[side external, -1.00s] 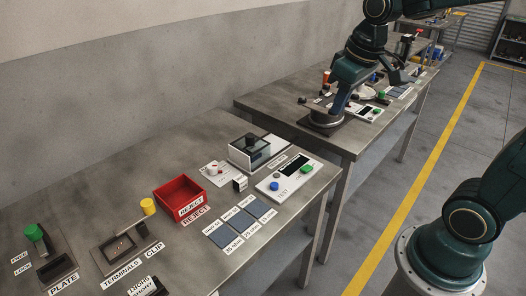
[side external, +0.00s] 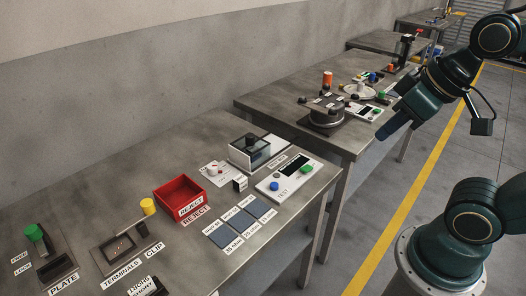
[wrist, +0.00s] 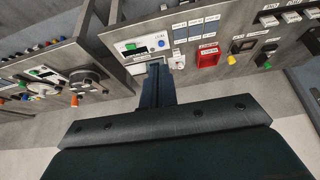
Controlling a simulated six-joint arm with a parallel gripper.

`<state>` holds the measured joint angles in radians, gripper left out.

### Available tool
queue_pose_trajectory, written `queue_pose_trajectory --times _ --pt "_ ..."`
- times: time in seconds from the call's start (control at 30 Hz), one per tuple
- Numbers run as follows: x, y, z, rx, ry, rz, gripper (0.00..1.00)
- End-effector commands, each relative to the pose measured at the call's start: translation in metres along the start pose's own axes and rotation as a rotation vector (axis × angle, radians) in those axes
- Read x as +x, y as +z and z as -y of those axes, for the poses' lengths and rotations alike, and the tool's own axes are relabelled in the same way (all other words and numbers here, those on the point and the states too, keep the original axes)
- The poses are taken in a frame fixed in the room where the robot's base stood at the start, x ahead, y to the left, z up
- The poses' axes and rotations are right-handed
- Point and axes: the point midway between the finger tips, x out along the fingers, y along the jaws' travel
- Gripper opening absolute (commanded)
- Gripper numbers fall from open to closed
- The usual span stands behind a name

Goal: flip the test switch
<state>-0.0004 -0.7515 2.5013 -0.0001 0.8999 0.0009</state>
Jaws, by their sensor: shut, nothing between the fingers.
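I cannot make out which part is the test switch. In the wrist view the panel (wrist: 128,50) lies just beyond my fingertips. My gripper (side external: 383,134) is shut and empty, in the air to the right of the near bench, pointing down and left. It also shows in the wrist view (wrist: 157,68). It touches nothing.
Near the panel are a clear-sided box (side external: 247,152), a white knob plate (side external: 215,171) and blue-grey pads (side external: 232,219). A red reject bin (side external: 180,188) stands farther left. A second bench (side external: 285,95) with similar items stands behind. The floor (side external: 450,165) below my arm is clear.

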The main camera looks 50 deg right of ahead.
Motion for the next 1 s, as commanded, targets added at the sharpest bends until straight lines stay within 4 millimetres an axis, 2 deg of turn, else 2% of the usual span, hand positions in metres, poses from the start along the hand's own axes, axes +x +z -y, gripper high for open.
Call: queue_pose_trajectory --times 0.03,0.2,0.23,0.37,0.57,1.0 --pt "0.000 0.000 0.000 0.000 0.000 0.000 0.10" --pt "0.000 -0.004 0.000 0.017 0.000 0.008 0.43" --pt "0.001 -0.006 0.000 0.024 0.000 0.011 0.45" --pt "0.003 -0.016 -0.001 0.076 -0.003 0.035 0.45" --pt "0.012 -0.043 -0.005 0.214 -0.006 0.095 0.45" --pt "0.055 -0.105 -0.032 0.585 -0.006 0.248 0.45"
